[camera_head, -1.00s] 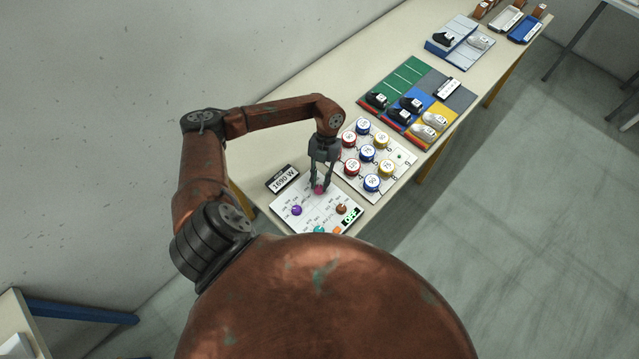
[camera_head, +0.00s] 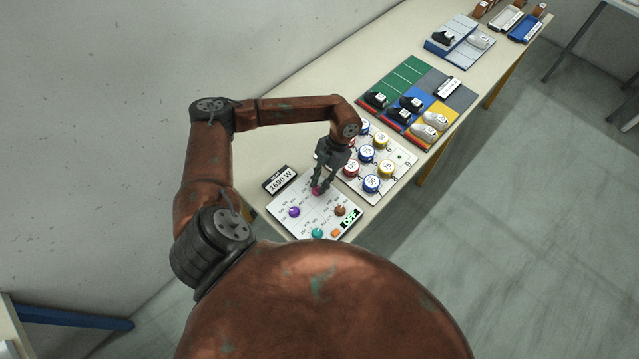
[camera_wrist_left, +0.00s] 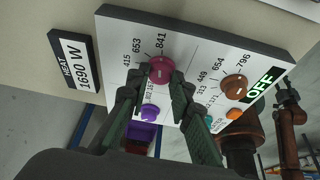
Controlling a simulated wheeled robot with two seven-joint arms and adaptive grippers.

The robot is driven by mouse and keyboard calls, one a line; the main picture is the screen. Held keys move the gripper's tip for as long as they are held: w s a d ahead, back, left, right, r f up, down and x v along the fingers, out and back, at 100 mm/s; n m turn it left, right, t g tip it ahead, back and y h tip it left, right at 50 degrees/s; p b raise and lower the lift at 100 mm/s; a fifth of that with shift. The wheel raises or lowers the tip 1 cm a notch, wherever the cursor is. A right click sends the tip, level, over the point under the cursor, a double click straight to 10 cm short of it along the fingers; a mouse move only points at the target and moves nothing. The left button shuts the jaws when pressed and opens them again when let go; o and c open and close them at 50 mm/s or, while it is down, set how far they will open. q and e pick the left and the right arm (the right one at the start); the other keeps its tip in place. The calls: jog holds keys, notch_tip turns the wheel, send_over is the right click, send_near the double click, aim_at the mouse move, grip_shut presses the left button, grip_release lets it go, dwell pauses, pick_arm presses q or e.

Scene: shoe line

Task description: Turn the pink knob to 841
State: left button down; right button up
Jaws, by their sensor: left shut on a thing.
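The pink knob (camera_head: 315,190) sits on the white control panel (camera_head: 328,214) at the front of the table. In the left wrist view, the pink knob (camera_wrist_left: 161,69) shows from above, with printed numbers 415, 653 and 841 around its far side. My left gripper (camera_head: 319,188) is shut on the pink knob. In the left wrist view, the fingers of my left gripper (camera_wrist_left: 158,77) stand on either side of the knob. A small pale mark shows on the knob, but I cannot tell exactly which number it faces. My right gripper is not in view.
The panel also has a purple knob (camera_head: 294,212), a brown knob (camera_head: 340,210), a teal knob (camera_head: 317,233) and an OFF display (camera_head: 349,218). A sign reading 1690 W (camera_head: 280,180) stands beside it. A board of round coloured pieces (camera_head: 402,158) lies just right of my gripper.

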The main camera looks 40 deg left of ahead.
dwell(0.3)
pick_arm(q)
jog(key=c, duration=1.7)
grip_release()
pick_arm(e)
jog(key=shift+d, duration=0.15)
pick_arm(q)
jog(key=v, duration=1.2)
jog(key=shift+r, duration=0.1)
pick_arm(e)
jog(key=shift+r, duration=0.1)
